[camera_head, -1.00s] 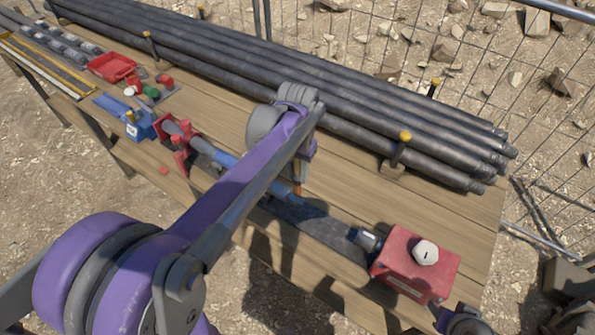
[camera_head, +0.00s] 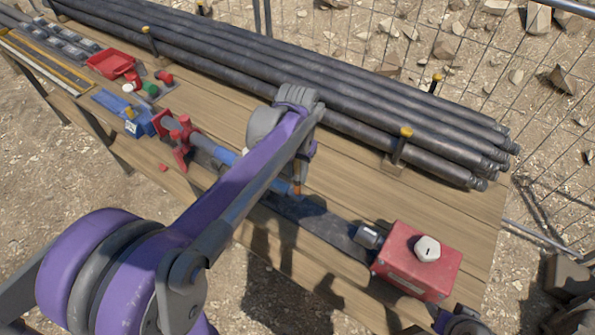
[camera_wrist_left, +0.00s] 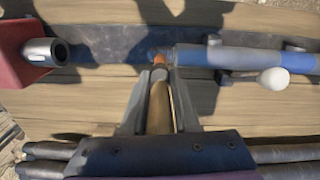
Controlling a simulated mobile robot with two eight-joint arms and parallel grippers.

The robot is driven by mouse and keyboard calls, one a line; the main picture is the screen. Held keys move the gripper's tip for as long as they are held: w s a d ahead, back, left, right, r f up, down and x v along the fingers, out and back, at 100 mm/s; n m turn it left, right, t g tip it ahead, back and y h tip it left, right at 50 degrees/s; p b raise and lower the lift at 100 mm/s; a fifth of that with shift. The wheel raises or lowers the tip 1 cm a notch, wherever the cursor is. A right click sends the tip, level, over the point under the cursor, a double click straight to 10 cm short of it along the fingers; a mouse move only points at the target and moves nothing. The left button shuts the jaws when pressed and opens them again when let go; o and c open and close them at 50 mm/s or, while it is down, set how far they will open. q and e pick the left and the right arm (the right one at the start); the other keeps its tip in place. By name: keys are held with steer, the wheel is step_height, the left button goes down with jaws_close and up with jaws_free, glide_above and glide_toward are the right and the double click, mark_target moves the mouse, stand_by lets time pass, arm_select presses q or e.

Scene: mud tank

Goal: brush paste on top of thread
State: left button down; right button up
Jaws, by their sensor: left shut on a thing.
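My left gripper (camera_wrist_left: 160,78) is shut on a brush with a tan handle (camera_wrist_left: 160,108) and an orange-brown tip. In the head view the brush (camera_head: 297,188) hangs below the wrist of my purple left arm. A blue pipe-like tool (camera_wrist_left: 225,57) lies along the bench, with a grey threaded end (camera_wrist_left: 163,53) at its left in the wrist view. The brush tip is at this thread and overlaps its near edge; I cannot tell if it touches. No paste can be made out. In the head view my arm hides part of the blue tool (camera_head: 226,157).
A red box (camera_head: 415,262) with a metal socket (camera_head: 369,238) stands at the bench's right end. Red clamps (camera_head: 180,142) hold the tool's far end. Long dark pipes (camera_head: 300,75) line the back. A red tray (camera_head: 114,65) and a blue tray (camera_head: 125,113) sit at left.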

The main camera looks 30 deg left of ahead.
arm_select(q)
steer(key=shift+a+r, duration=0.1)
steer(key=shift+a, duration=0.3)
steer(key=shift+w+a, duration=0.1)
steer(key=shift+a, duration=0.35)
steer(key=shift+d, duration=1.7)
steer(key=shift+a, duration=1.7)
steer(key=shift+d, duration=1.7)
steer(key=shift+a+f, duration=0.2)
steer(key=shift+a, duration=0.3)
steer(key=shift+a+r, duration=0.2)
steer(key=shift+a, duration=1)
steer(key=shift+d+f, duration=0.15)
steer(key=shift+d, duration=1.05)
